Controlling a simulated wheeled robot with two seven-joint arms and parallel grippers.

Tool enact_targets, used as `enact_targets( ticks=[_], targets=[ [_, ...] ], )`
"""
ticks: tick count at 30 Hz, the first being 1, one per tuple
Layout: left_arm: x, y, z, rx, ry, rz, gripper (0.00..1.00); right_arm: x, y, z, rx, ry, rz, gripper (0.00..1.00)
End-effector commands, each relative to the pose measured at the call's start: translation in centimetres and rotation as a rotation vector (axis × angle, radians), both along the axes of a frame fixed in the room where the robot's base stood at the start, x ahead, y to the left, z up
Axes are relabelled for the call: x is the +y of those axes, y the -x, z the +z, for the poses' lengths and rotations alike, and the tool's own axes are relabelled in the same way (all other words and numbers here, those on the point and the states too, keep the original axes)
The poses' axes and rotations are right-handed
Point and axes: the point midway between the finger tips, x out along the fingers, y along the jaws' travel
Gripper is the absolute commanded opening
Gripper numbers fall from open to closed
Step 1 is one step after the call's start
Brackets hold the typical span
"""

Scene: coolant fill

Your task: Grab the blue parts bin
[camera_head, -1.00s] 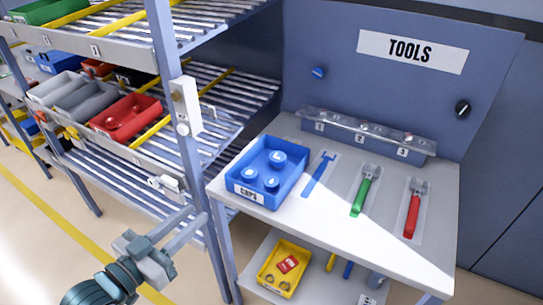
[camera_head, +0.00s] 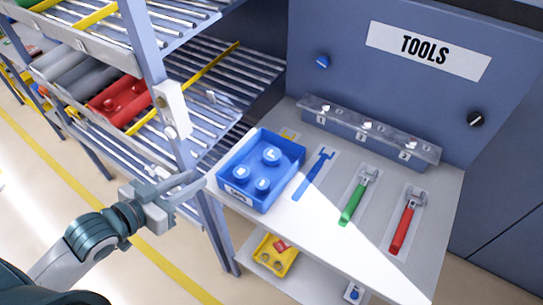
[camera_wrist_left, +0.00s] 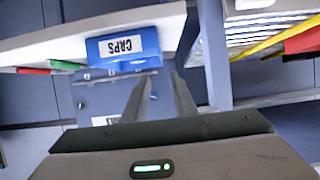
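The blue parts bin (camera_head: 276,193), with a white CAPS label on its front, sits on the left end of the grey workbench top (camera_head: 321,226). Several round blue caps are inside it. My left gripper (camera_head: 198,182) is just left of the bin, apart from it, with its fingers pointing toward it. In the left wrist view the two fingers (camera_wrist_left: 162,77) are spread with nothing between them. The bin's labelled front (camera_wrist_left: 150,42) is ahead of them, above and slightly left. My right gripper is not in view.
A roller rack with a post (camera_head: 148,65) and a red bin (camera_head: 125,118) stands left of the bench. A yellow bin (camera_head: 270,262) sits on the lower shelf.

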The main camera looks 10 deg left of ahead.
Motion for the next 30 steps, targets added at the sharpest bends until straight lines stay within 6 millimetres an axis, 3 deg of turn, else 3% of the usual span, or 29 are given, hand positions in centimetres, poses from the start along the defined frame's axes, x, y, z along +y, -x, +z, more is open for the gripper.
enact_targets(
  ticks=[17,30],
  targets=[
    [0.1,-0.2,-0.1,0.007,-0.004,0.001,0.25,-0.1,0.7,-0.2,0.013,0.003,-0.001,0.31],
    [-1.0,-3.3,-1.8,0.002,-0.003,0.001,0.25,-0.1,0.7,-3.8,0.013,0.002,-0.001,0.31]
  ],
)
